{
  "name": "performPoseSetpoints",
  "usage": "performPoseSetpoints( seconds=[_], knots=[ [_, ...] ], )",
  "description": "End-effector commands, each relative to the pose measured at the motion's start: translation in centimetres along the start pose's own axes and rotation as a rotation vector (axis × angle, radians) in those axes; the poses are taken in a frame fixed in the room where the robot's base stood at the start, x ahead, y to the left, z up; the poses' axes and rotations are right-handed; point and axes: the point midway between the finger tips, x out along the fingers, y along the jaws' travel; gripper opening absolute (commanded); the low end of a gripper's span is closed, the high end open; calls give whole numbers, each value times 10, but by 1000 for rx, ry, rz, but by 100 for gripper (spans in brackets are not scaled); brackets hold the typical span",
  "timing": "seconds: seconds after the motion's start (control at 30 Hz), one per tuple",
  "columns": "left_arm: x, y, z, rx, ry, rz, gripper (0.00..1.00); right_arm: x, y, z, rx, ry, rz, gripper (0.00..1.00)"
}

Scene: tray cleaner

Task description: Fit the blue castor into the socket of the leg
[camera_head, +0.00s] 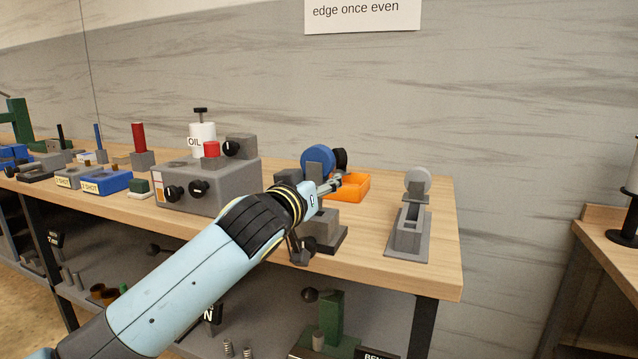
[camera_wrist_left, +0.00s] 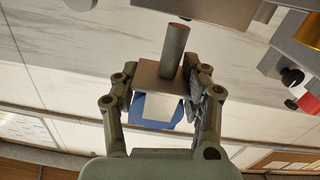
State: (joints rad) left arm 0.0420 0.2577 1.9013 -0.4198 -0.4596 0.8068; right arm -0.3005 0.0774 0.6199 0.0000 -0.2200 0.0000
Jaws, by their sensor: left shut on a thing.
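The blue castor has a blue wheel (camera_head: 318,158) in a grey fork. In the left wrist view the wheel (camera_wrist_left: 141,107) shows behind a flat plate, with a grey round stem (camera_wrist_left: 173,48) standing out from the plate. My left gripper (camera_wrist_left: 165,84) is shut on the castor, with a finger on each side of its plate. In the head view my left gripper (camera_head: 326,188) holds it above the bench, its fingers partly hidden. A grey block on a dark base (camera_head: 322,226) stands below the gripper, partly covered; I cannot tell whether it is the leg with the socket. My right gripper is not in view.
An orange tray (camera_head: 354,190) and a black round part (camera_head: 341,157) are just behind the castor. A grey stand (camera_head: 408,240) bearing a grey wheel (camera_head: 417,179) is to the right. A grey machine with knobs (camera_head: 212,187) is to the left. The bench's front right corner is clear.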

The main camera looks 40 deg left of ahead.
Motion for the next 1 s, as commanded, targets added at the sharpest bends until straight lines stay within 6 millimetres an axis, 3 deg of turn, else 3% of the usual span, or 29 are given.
performPoseSetpoints(
  seconds=[0.47,1.0],
  knots=[
    [0,0,0,0,2,1,0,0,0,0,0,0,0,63],
    [0,-2,12,0,2,1,0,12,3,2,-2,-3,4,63]
  ],
)
